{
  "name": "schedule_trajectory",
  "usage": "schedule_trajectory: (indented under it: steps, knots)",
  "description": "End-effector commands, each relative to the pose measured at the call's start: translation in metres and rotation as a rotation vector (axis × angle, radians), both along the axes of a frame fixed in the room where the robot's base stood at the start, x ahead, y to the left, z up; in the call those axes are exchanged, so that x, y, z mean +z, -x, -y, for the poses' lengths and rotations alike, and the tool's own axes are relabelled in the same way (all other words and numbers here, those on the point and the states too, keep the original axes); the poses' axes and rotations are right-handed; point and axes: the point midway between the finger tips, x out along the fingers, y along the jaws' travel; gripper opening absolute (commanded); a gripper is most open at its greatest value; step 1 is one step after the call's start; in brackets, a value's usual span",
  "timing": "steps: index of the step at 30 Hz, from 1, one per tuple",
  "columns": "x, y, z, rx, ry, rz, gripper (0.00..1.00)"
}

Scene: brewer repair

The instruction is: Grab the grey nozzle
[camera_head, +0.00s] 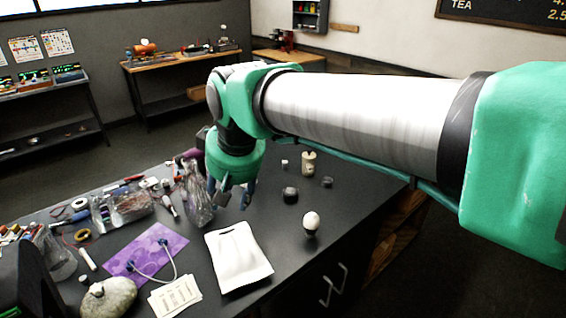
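My gripper (232,198) points down over the dark worktable, just above and behind the white bag. Its fingers are spread apart, with nothing clearly held between them. Two small dark grey pieces lie to its right: a larger rounded one (290,194) and a smaller one (327,182). I cannot tell for sure which, if either, is the grey nozzle. Both stand apart from the gripper.
The worktable (262,285) also holds a white bag (238,258), an egg-like white item (311,222), a cream bottle (308,163) and a purple mat (128,254). Tools and clear bags crowd its left side. The table's right part is fairly open.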

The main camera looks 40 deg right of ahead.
Motion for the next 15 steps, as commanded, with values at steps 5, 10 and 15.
schedule_trajectory:
  steps: [5,10,15]
  knots:
    - [0.023,-0.042,0.019,-0.014,0.004,-0.028,0.43]
    - [0.039,-0.080,0.039,-0.024,0.007,-0.053,0.43]
    - [0.051,-0.118,0.060,-0.035,0.009,-0.077,0.43]
